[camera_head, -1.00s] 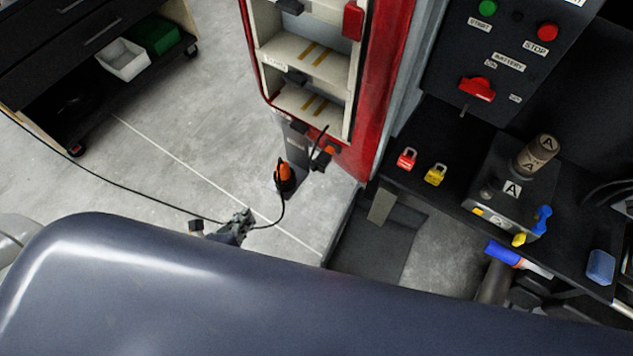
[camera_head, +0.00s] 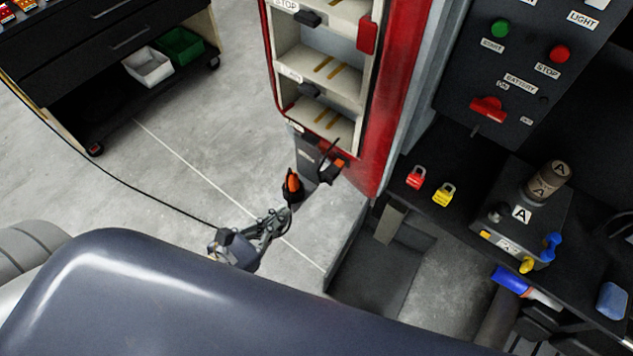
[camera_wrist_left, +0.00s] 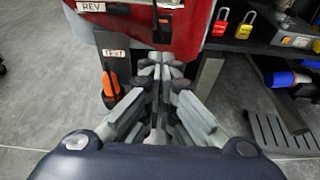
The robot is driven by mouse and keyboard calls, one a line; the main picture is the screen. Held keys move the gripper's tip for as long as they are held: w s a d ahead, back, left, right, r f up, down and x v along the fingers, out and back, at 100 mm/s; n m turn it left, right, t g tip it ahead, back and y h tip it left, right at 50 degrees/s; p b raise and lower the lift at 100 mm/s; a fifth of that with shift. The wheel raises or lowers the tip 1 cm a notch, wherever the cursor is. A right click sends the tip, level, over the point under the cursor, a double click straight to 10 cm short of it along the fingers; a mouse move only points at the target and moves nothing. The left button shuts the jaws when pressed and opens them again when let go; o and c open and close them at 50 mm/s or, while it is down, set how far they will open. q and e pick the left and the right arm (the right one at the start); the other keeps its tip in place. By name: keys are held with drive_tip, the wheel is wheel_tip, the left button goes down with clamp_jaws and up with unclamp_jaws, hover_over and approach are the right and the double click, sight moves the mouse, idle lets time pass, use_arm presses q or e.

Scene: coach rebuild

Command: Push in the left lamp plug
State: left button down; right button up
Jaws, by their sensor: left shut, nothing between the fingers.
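My left gripper (camera_head: 285,213) is shut and empty, reaching in low from the left beside a grey box under the red cabinet. In the left wrist view its fingers (camera_wrist_left: 160,66) are together, pointing at the cabinet's lower front. A black plug-like part with an orange piece (camera_head: 339,163) sits at the cabinet's lower edge, and it shows just beyond the fingertips in the wrist view (camera_wrist_left: 164,22). An orange-and-black handled item (camera_head: 293,183) stands by the grey box, left of the fingers in the wrist view (camera_wrist_left: 109,86). I cannot tell which is the left lamp plug, nor whether the fingers touch either.
The red cabinet (camera_head: 392,110) has open shelves. On the right, a black shelf holds a red padlock (camera_head: 416,178), a yellow padlock (camera_head: 444,195) and a control box. A dark cable (camera_head: 130,186) runs across the floor. Floor is open on the left, before the dark drawer cart (camera_head: 110,50).

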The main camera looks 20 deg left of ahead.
sight(324, 178)
use_arm(q)
drive_tip(key=p+x, duration=0.1)
drive_tip(key=x, duration=0.3)
drive_tip(key=p+x, duration=0.2)
drive_tip(key=x, duration=0.3)
drive_tip(key=r+p+x, duration=0.1)
drive_tip(key=p+x, duration=0.1)
drive_tip(key=x, duration=0.2)
drive_tip(key=shift+w+d, duration=0.1)
drive_tip(key=shift+w, duration=0.35)
